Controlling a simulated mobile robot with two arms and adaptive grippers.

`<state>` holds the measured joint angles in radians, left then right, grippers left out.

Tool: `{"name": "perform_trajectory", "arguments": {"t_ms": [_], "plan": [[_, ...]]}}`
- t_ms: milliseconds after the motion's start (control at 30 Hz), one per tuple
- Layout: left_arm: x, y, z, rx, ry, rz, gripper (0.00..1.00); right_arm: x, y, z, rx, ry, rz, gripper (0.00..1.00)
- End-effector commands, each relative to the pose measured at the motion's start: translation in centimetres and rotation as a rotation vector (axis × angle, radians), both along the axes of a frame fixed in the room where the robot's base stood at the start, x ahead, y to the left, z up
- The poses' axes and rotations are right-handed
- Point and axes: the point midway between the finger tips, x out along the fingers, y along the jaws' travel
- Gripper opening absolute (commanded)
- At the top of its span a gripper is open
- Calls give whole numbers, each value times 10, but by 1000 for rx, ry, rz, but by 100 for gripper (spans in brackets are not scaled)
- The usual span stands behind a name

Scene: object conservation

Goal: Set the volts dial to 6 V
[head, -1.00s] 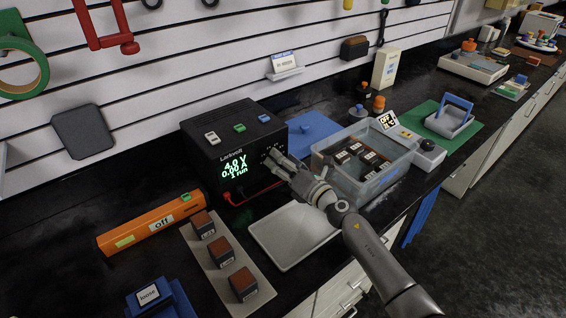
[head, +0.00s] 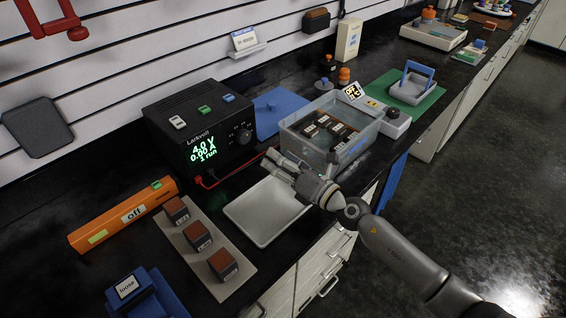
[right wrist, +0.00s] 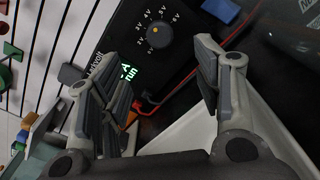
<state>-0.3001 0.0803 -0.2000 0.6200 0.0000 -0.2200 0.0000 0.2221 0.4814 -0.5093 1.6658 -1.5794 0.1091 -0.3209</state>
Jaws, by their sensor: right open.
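The black power supply (head: 200,130), labelled Larkvolt, stands on the dark bench against the wall. Its lit display (head: 203,152) reads 4.0 V, 0.00 A and "1 run". The volts dial (head: 243,136) is on the right of its front face. In the right wrist view the dial (right wrist: 158,37) is a dark round knob with a yellow mark, ringed by voltage numbers up to 6 V. My right gripper (head: 270,160) is open and empty, in front of and below the dial, apart from it. Its spread fingers (right wrist: 160,65) frame the front panel. My left gripper is not in view.
A white tray (head: 262,222) lies below the gripper. Red and black leads (head: 225,174) run from the supply's front. A clear bath (head: 303,137) with dark blocks stands to the right. An orange device marked "off" (head: 150,202) and several brown-topped blocks (head: 198,233) lie at left.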

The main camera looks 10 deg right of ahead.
Motion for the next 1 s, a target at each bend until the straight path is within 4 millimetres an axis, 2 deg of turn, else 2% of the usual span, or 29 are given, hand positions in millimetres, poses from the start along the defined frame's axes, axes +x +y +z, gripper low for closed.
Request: {"name": "perform_trajectory", "arguments": {"t_ms": [167,567,800,1000], "plan": [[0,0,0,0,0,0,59,-7,-4,0,-1,-1,0,59],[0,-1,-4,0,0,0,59,-5,0,2,-41,-39,7,59],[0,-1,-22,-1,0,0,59,3,16,7,-326,-272,26,59],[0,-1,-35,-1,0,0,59,8,17,0,-607,-446,14,59]]}}
